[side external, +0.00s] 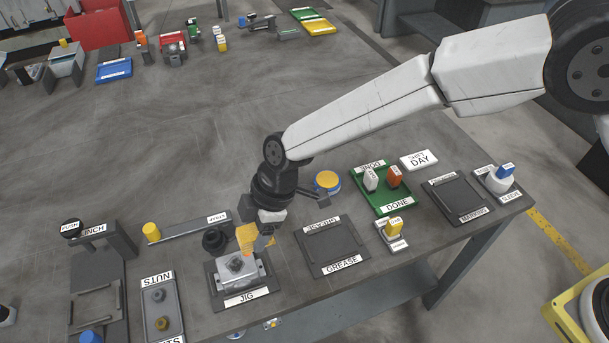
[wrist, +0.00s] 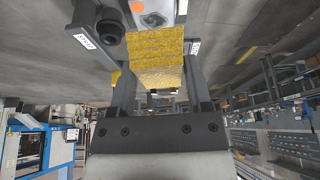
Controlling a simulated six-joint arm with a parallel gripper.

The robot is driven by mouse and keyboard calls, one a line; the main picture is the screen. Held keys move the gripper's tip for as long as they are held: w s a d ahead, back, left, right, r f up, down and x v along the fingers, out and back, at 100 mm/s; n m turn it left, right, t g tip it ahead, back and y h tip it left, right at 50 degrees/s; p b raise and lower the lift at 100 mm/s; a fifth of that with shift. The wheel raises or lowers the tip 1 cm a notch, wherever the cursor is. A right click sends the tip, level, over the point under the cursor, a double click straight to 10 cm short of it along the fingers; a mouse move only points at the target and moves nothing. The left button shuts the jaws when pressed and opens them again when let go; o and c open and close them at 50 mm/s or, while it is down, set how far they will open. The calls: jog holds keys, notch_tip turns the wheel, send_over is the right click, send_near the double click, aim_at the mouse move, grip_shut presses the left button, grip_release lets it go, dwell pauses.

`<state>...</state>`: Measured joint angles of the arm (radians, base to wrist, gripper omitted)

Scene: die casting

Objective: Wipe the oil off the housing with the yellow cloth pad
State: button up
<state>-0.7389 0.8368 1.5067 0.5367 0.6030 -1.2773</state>
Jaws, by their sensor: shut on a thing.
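The yellow cloth pad (side external: 247,237) is held by my gripper (side external: 265,238) just above the housing. In the wrist view the pad (wrist: 155,45) lies between the two fingers of my gripper (wrist: 160,85), which is shut on it. The housing (side external: 236,272) is a light grey metal block with a darker round boss on top, sitting on the tray labelled JIG (side external: 240,297). Part of the housing (wrist: 165,12) shows beyond the pad in the wrist view, beside an orange spot. I cannot tell if the pad touches the housing. No oil is clearly visible.
A black round knob (side external: 214,240) stands close behind the housing. The NUTS tray (side external: 160,295) and press (side external: 110,240) are to the left. The empty GREASE tray (side external: 332,245), a blue-and-yellow tin (side external: 327,183) and green DONE tray (side external: 385,207) are to the right.

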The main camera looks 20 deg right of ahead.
send_over(224, 269)
dwell(0.4)
jog(key=shift+f, duration=0.15)
jog(key=shift+f, duration=3.4)
jog(key=shift+w+d+f, duration=0.1)
jog(key=shift+d+f, duration=0.4)
jog(key=shift+f, duration=0.1)
jog(key=shift+d, duration=2.4)
jog(key=shift+a, duration=2.95)
notch_tip(224, 269, up, 8)
jog(key=shift+r, duration=0.1)
